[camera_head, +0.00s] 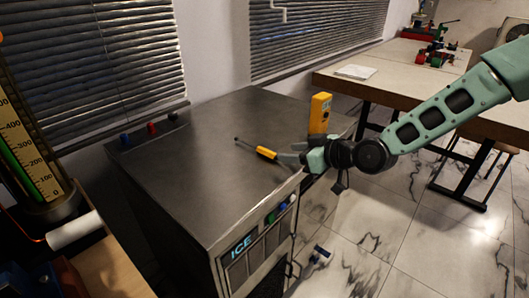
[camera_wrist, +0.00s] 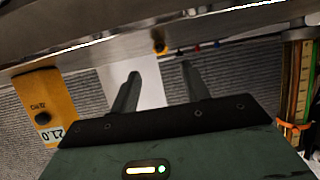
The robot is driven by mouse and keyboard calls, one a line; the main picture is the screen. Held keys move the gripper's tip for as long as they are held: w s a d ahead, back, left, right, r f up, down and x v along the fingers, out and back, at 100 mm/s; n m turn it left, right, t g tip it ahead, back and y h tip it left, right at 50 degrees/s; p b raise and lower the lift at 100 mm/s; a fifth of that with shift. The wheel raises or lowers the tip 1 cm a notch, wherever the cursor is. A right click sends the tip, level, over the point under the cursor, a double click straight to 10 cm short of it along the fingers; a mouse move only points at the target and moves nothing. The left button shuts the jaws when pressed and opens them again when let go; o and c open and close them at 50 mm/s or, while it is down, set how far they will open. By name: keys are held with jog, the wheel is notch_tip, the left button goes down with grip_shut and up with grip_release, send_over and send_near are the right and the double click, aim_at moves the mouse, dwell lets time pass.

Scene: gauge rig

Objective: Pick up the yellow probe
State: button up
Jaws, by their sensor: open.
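The yellow probe (camera_head: 266,153) has a yellow handle and a thin dark rod, and lies on the metal cabinet top near its right edge. The handle points toward my gripper (camera_head: 289,157).
A yellow meter (camera_head: 320,112) stands upright behind my gripper; it also shows in the wrist view (camera_wrist: 45,105). The metal cabinet (camera_head: 200,150) is mostly clear on top, with small coloured knobs at its far left edge. A tall gauge (camera_head: 30,150) stands at left.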

aim_at(271, 152)
jog(key=p+x, duration=0.1)
jog(key=x, duration=0.7)
jog(key=shift+s+a, duration=0.1)
jog(key=shift+s, duration=0.05)
grip_shut()
